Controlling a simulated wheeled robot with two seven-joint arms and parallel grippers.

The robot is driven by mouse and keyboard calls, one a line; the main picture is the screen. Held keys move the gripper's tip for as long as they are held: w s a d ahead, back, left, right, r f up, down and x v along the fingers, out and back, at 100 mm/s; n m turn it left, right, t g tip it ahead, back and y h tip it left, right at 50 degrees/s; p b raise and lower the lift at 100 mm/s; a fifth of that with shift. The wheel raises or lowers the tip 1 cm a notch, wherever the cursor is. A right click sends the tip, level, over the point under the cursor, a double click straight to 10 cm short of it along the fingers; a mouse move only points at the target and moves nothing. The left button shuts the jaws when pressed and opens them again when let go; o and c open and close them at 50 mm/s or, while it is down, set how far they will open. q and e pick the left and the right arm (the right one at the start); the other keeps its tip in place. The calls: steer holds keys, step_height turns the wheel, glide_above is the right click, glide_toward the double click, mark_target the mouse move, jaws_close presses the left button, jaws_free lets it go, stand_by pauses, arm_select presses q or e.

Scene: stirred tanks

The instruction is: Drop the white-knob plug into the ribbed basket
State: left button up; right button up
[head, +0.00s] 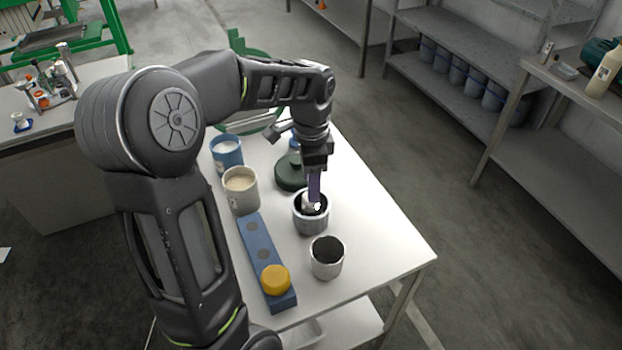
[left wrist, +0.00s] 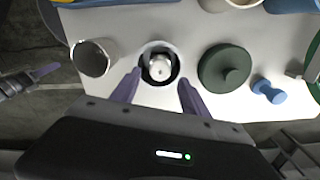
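The white-knob plug (head: 311,203) sits inside a round grey container with a dark inside, which looks like the ribbed basket (head: 311,221). The wrist view shows the white knob (left wrist: 160,68) within the rim of the basket (left wrist: 147,50). My left gripper (head: 314,200) points down over the basket. Its purple fingers (left wrist: 160,78) are spread to either side of the knob in the wrist view, with no grip on it visible.
A plain grey cup (head: 327,258) stands in front of the basket. A blue block (head: 257,245) carries a yellow knob (head: 275,279). A dark green lid (head: 289,172), a beige-filled mug (head: 241,190) and a blue cup (head: 227,152) stand behind. The table's right side is clear.

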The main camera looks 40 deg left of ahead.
arm_select(q)
steer(key=shift+o, duration=0.2)
step_height(320, 180, up, 8)
steer(key=b, duration=0.1)
stand_by(0.5)
steer(key=shift+f, duration=0.15)
stand_by(1.1)
